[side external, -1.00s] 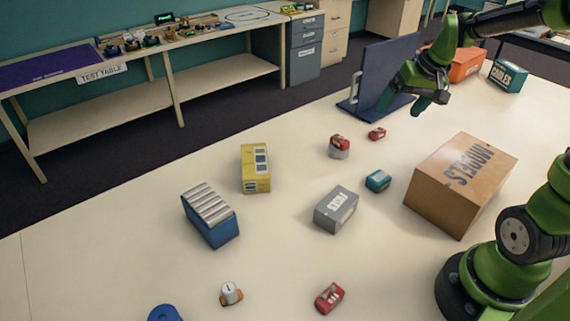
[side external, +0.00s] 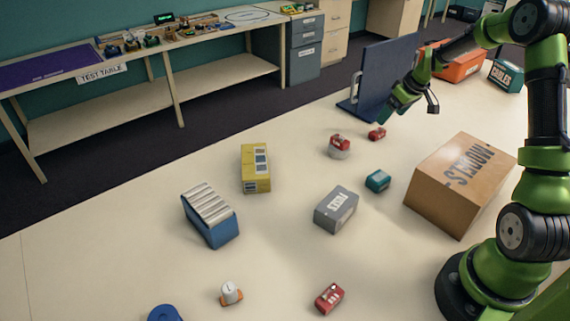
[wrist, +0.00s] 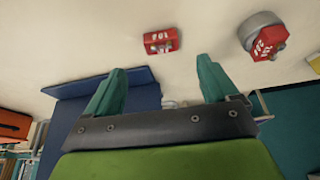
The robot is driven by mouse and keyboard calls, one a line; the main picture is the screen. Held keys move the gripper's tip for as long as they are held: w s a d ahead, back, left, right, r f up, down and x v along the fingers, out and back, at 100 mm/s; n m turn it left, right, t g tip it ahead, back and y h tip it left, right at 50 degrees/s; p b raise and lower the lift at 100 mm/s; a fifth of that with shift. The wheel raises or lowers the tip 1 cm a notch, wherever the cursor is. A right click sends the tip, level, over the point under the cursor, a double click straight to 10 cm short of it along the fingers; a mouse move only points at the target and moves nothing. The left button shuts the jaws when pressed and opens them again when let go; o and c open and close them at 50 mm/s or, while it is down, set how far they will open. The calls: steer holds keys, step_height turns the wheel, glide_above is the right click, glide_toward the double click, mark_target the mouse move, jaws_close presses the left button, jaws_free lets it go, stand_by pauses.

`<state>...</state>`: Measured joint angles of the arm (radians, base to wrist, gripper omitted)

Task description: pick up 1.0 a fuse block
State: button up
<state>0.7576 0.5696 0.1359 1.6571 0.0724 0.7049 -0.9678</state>
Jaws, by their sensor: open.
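A small red block (side external: 377,134), likely a fuse block, lies on the table in front of the blue upright panel. In the wrist view this red block (wrist: 160,41) has white lettering and lies beyond the fingertips, roughly between them. A second red block (side external: 340,141) sits on a round grey piece, also seen at the upper right of the wrist view (wrist: 266,40). Another red block (side external: 329,298) lies near the table's front. My gripper (side external: 387,114) is open and empty, above the table close to the first red block, not touching it. Its teal fingers (wrist: 158,82) are spread.
The blue panel (side external: 384,75) stands just behind my gripper. A cardboard box (side external: 460,185), a teal block (side external: 378,181), a grey box (side external: 336,210), a yellow box (side external: 255,168) and a blue bin (side external: 212,230) are spread over the table. Bare table lies between them.

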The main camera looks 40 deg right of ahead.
mark_target(380, 129)
steer(key=x, duration=0.8)
steer(key=shift+w+a+f, duration=0.1)
steer(key=shift+f, duration=0.05)
steer(key=c, duration=1.2)
